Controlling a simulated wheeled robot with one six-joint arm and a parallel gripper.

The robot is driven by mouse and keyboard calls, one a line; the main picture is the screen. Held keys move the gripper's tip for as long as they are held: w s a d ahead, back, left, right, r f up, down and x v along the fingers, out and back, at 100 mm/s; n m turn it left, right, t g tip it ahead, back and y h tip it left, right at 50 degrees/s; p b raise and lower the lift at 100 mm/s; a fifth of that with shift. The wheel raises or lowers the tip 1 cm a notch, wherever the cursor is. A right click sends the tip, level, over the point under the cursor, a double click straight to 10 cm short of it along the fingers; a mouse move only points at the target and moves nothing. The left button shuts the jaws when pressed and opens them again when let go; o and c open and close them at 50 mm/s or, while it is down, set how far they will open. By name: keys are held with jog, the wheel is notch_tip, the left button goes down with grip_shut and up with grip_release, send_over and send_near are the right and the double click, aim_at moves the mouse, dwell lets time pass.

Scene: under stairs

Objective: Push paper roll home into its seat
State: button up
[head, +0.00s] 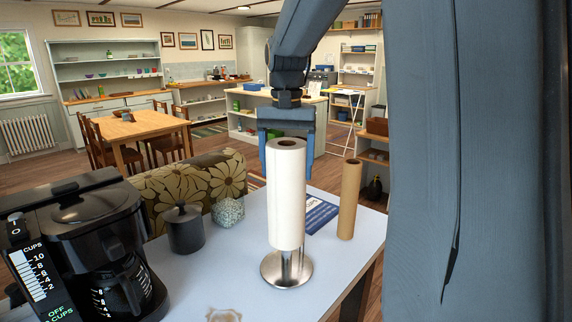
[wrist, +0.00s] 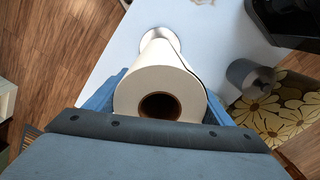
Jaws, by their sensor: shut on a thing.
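The white paper roll (head: 286,200) stands upright with my gripper (head: 286,160) shut on its upper part, one blue finger on each side. Its round steel holder (head: 286,272) stands on the pale table below. Bright metal uprights show in the gap between the roll's lower end and the base, so the roll is above the base. In the wrist view I look down on the roll's top end (wrist: 140,82) and its dark core hole, with the gripper fingers (wrist: 158,100) beside it. No post tip shows in the hole. The holder's base (wrist: 162,34) shows beyond the roll.
A bare cardboard tube (head: 349,200) stands right of the roll, near a blue card (head: 320,214). A black canister (head: 184,229), a patterned ball (head: 228,212) and a coffee maker (head: 85,235) stand to the left.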

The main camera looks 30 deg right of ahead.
aim_at(287, 200)
jog(key=shift+f+b, duration=1.95)
jog(key=shift+f, duration=3)
jog(key=o, duration=1.6)
jog(key=shift+o, duration=0.3)
jog(key=shift+r, duration=0.1)
notch_tip(287, 200, up, 6)
jog(key=p, duration=0.5)
jog(key=shift+p, duration=0.4)
